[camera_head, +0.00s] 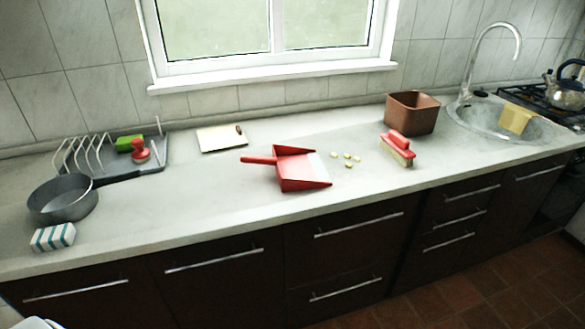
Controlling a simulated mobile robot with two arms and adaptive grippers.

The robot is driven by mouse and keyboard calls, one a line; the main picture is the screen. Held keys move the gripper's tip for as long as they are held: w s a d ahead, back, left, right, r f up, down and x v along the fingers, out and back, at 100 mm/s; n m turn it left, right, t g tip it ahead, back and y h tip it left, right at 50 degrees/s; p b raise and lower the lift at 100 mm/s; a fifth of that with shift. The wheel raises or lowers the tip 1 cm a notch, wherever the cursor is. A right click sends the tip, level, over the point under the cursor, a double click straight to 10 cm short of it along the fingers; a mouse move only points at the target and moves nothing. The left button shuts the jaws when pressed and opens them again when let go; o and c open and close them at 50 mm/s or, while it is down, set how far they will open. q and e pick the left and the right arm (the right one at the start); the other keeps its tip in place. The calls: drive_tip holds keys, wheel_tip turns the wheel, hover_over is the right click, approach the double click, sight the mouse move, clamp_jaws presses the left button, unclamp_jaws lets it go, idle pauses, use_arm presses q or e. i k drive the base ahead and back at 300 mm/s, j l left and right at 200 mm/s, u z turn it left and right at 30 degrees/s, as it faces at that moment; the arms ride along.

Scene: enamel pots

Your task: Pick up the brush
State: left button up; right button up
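The brush (397,149) lies on the countertop right of centre, with a red handle on top and pale bristles along its lower side. It sits just in front of a brown square bin. No gripper is near it. Neither my left nor my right gripper shows in the head view. A small light shape at the bottom left corner is cut off, and I cannot tell what it is.
On the countertop (240,208) are a red dustpan (298,170), several yellowish bits (347,156), the brown bin (411,113), a pan (63,200), a striped sponge (53,237), a dish rack (150,158) and a board (221,138). A sink (480,118) lies at right.

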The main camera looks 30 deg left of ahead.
sight(392, 143)
drive_tip(key=i+u, duration=0.2)
drive_tip(key=u, duration=0.25)
drive_tip(key=i+u, duration=0.2)
drive_tip(key=u, duration=0.2)
drive_tip(key=i+l+u, duration=0.15)
drive_tip(key=u, duration=0.3)
drive_tip(key=i+l+u, duration=0.1)
drive_tip(key=i+l, duration=0.3)
drive_tip(key=i+l+u, duration=0.1)
drive_tip(key=i+l, duration=0.3)
drive_tip(key=l, duration=0.15)
drive_tip(key=z, duration=1.3)
